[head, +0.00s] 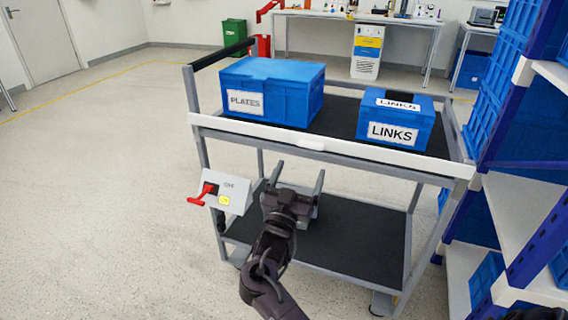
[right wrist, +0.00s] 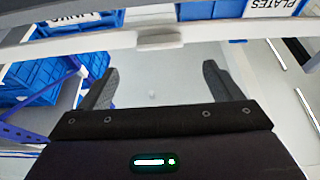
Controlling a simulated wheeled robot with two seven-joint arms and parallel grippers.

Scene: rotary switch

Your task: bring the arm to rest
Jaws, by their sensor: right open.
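The rotary switch is a light grey box (head: 236,188) on the front left post of the cart, in the head view. Its red handle (head: 199,197) points to the lower left. An OFF label shows at the box's upper right, and a yellow ON label (head: 224,199) shows below. My right gripper (head: 295,174) is open and empty, to the right of the switch and apart from it, in front of the cart. In the right wrist view my right gripper (right wrist: 160,80) has its two fingers wide apart with nothing between them.
The cart has a white front rail (head: 350,152) and a dark lower shelf (head: 345,252). On its top stand a blue PLATES box (head: 290,90) and a blue LINKS box (head: 410,115). A blue and white shelf rack (head: 520,205) stands close on the right. The floor at left is clear.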

